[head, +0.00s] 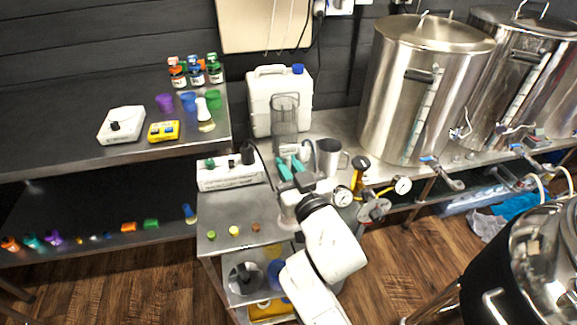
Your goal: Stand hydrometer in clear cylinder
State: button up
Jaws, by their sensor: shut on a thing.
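A tall clear cylinder (285,112), greyish and see-through, stands upright on the steel bench in front of a white jug. My gripper (289,163), with teal fingers, is just in front of the cylinder's lower part, on the near side. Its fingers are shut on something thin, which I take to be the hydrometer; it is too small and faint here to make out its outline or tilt. The cylinder's base is partly hidden by my gripper. Whether the held thing touches the cylinder cannot be told.
A white jug (279,98) stands behind the cylinder. A white box with a black probe (230,171) is to the left, a steel mug (328,157) and gauges (343,196) to the right. Large steel kettles (422,85) fill the right. The bench front left holds small coloured caps (234,231).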

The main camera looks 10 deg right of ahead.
jog(key=o, duration=0.8)
jog(key=shift+s, duration=0.15)
jog(key=s, duration=0.3)
jog(key=s+d, duration=0.1)
jog(key=s, duration=0.6)
jog(key=shift+s+d, duration=0.2)
jog(key=shift+d, duration=0.15)
jog(key=shift+f, duration=0.1)
